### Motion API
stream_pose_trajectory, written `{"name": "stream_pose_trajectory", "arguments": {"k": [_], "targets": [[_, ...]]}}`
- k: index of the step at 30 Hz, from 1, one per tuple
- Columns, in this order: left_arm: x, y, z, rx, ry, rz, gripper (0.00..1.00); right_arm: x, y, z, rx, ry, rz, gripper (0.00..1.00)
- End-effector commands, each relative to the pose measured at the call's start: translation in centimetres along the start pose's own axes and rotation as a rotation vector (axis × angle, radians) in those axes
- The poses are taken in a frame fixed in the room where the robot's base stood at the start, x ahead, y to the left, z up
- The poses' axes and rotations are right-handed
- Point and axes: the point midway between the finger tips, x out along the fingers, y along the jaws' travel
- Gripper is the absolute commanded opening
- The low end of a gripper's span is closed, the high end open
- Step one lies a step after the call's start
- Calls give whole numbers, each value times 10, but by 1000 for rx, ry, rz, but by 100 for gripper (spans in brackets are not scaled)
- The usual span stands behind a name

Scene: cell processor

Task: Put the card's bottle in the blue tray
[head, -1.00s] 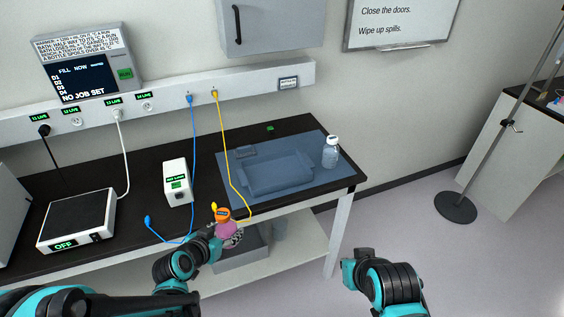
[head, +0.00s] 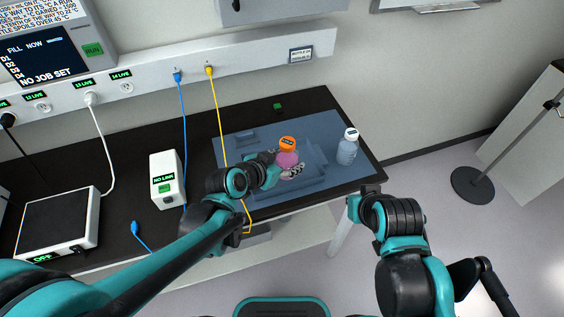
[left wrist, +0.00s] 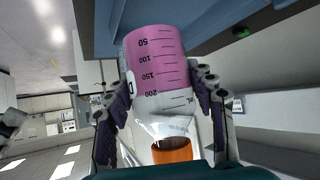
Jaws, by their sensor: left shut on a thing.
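My left gripper (head: 278,166) is shut on a bottle with pink liquid and an orange cap (head: 287,150). In the head view it is over the blue tray (head: 308,189); I cannot tell whether the bottle touches it. In the left wrist view the bottle (left wrist: 152,65) sits between both fingers, with graduation marks facing the camera. A second, clear bottle with a white cap (head: 347,150) stands upright on the blue mat right of the tray. My right gripper is not clearly visible; the right arm is at the lower right, off the bench.
The blue mat (head: 232,128) lies under the tray. A yellow cable (head: 216,115) hangs down left of the tray. A white box reading NO LINK (head: 167,179) and a box reading OFF (head: 55,225) stand further left. A screen reads NO JOB SET (head: 40,60).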

Motion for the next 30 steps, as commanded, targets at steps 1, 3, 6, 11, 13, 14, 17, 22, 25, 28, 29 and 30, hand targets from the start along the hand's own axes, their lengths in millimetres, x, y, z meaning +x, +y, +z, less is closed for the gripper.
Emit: {"name": "stream_pose_trajectory", "arguments": {"k": [1,3,6,11,13,14,17,22,25,28,29,30], "targets": [[14,-11,5,-2,0,-3,3,8,0,6,0,0,0,0],[28,-23,7,-2,0,-2,3,12,0,9,0,0,0,0],[43,-37,8,-1,0,-2,3,17,0,12,0,0,0,0],[54,-47,9,-1,0,0,3,19,0,13,0,0,0,0],[57,-48,11,0,0,1,3,20,0,14,0,0,0,0],[58,-48,13,0,0,1,3,21,0,15,0,0,0,0],[66,-48,24,0,0,1,3,27,0,19,0,0,0,0],[78,-48,43,0,0,0,3,36,0,25,0,0,0,0],[78,-48,42,0,0,0,3,34,0,24,0,0,0,0],[77,-48,41,0,0,0,3,34,0,24,0,0,0,0],[77,-48,41,0,0,0,3,34,0,24,0,0,0,0],[78,-48,42,0,0,0,3,34,0,24,0,0,0,0]]}}
